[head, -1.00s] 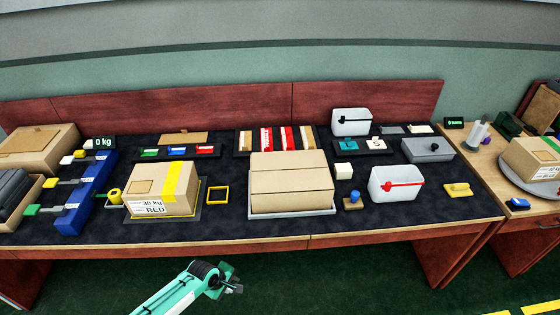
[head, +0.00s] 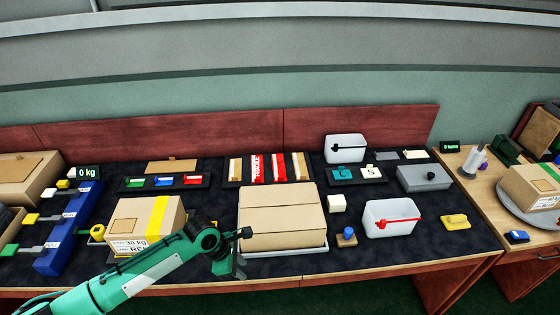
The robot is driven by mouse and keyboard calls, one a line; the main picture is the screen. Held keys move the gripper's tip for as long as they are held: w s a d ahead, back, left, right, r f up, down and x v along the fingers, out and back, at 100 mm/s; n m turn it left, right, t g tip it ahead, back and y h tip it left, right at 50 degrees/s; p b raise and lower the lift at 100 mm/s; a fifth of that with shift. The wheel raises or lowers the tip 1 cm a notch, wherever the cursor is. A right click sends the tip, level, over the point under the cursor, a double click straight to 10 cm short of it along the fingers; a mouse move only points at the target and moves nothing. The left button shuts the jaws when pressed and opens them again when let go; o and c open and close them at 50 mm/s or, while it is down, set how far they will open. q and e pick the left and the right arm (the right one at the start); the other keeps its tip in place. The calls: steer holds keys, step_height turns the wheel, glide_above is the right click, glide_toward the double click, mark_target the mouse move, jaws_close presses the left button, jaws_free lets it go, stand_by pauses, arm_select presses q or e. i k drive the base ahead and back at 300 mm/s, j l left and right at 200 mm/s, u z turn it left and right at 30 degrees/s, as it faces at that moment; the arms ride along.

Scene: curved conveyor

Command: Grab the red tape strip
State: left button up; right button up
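A dark tray (head: 231,182) at the back middle holds upright strips, with tan ones at the ends. Between them are a red and white strip with lettering (head: 257,168) and another red and white strip (head: 278,167). A small red piece (head: 193,180) lies in a second dark tray to the left, beside blue and green pieces. I cannot tell which red piece is the tape strip. My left gripper (head: 241,250) is in front of these trays, near the large carton's left front corner. Its fingers look apart and empty. My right gripper is out of view.
A large carton (head: 282,212) stands mid-table on a pale tray. A box with a yellow band (head: 150,215) is at left, partly behind my arm. White bins (head: 390,219) and a grey box (head: 422,180) stand at right.

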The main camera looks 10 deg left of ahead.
mark_target(279, 174)
steer(key=i, duration=1.65)
